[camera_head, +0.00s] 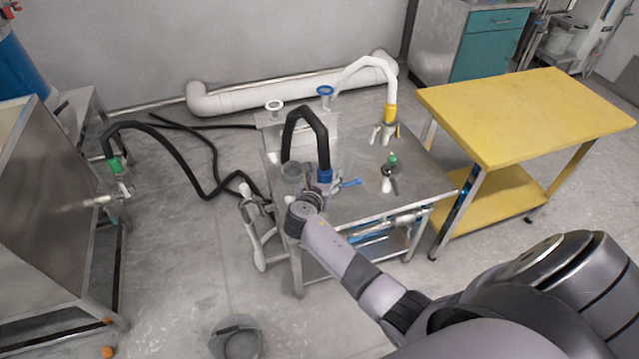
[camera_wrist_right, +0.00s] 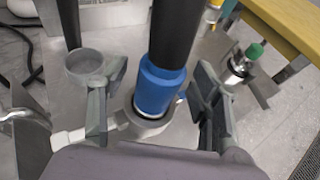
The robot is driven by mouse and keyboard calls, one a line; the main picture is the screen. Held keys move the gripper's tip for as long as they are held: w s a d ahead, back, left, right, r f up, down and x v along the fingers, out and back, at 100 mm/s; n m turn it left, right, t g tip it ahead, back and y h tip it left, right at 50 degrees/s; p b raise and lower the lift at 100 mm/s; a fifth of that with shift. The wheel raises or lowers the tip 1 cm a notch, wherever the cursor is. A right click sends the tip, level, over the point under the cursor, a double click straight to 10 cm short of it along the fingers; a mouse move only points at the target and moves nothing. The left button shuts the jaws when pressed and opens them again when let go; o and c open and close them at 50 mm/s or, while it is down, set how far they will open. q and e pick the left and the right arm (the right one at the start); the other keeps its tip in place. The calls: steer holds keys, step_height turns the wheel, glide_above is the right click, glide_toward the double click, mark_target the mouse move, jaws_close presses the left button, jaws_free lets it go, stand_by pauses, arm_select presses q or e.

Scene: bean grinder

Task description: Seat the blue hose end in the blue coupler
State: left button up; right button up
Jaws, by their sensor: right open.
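The blue hose end (camera_head: 325,176) is the collar on a black hose (camera_head: 303,112) that arches over the steel table. In the right wrist view the blue hose end (camera_wrist_right: 160,90) points down into the mouth of a grey metal ring, the coupler (camera_wrist_right: 146,123). Its lower rim is at the ring's mouth; I cannot tell how deep it sits. A blue lever (camera_head: 350,183) sticks out beside it. My right gripper (camera_head: 312,188) is open, with one finger on each side of the hose end and gaps visible in the right wrist view (camera_wrist_right: 155,100). My left gripper is not in view.
A grey cup (camera_wrist_right: 84,64) stands left of the hose end. A green-capped metal fitting (camera_head: 391,170) and a yellow-ended white hose (camera_head: 390,112) stand to the right. A blue-rimmed ring (camera_head: 325,91) is behind.

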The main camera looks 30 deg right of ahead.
steer(key=v, duration=1.1)
steer(key=s+a+f+m+g+y, duration=0.25)
steer(key=s+f, duration=0.35)
steer(key=f, duration=0.5)
steer(key=s+a+f+m+g+y, duration=0.1)
steer(key=s+f+m+y, duration=0.3)
steer(key=f, duration=0.6)
steer(key=s+a+f+m+g+y, duration=0.1)
steer(key=s+a+f+m, duration=0.1)
steer(key=s+f, duration=0.7)
steer(key=s+f+m+g+y, duration=0.1)
steer(key=s+f+m, duration=0.4)
steer(key=s, duration=0.3)
steer(key=s+f+m+g, duration=0.1)
steer(key=s+f+m, duration=0.3)
steer(key=s, duration=0.5)
steer(key=s+f+m+g+y, duration=0.1)
steer(key=s+f+m+g, duration=0.1)
steer(key=s+f+m, duration=0.3)
steer(key=s+m, duration=0.1)
steer(key=s, duration=0.3)
steer(key=shift+f+m+y, duration=0.35)
steer(key=shift+a, duration=0.15)
